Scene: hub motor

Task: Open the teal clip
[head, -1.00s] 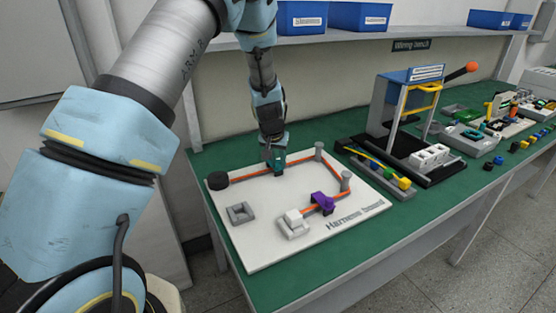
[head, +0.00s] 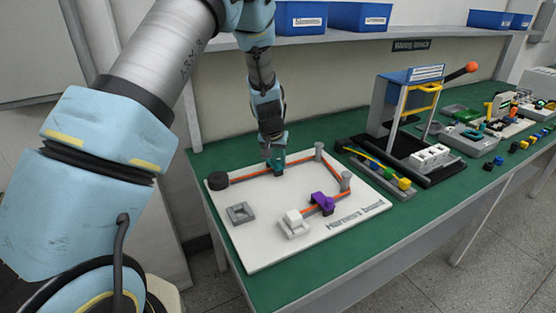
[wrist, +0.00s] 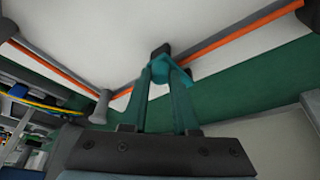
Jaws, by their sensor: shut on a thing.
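The teal clip (head: 278,168) is on the harness board (head: 262,253), at the orange cable (head: 240,177) along the far side. My gripper (head: 273,152) comes down on it from above. In the wrist view the two fingers (wrist: 163,82) converge on the teal clip (wrist: 178,74) and are shut on its upper part. The orange cable (wrist: 225,36) runs out on both sides of the clip. The fingers hide part of the clip, so I cannot tell whether its lid is open.
A purple clip (head: 323,201) and a white connector (head: 295,220) are at the cable's near end. Grey posts (head: 345,181) and a black round peg (head: 217,180) stand on the board. A grey square holder (head: 240,213) is at the left. A tray with coloured parts (head: 385,172) lies to the right.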

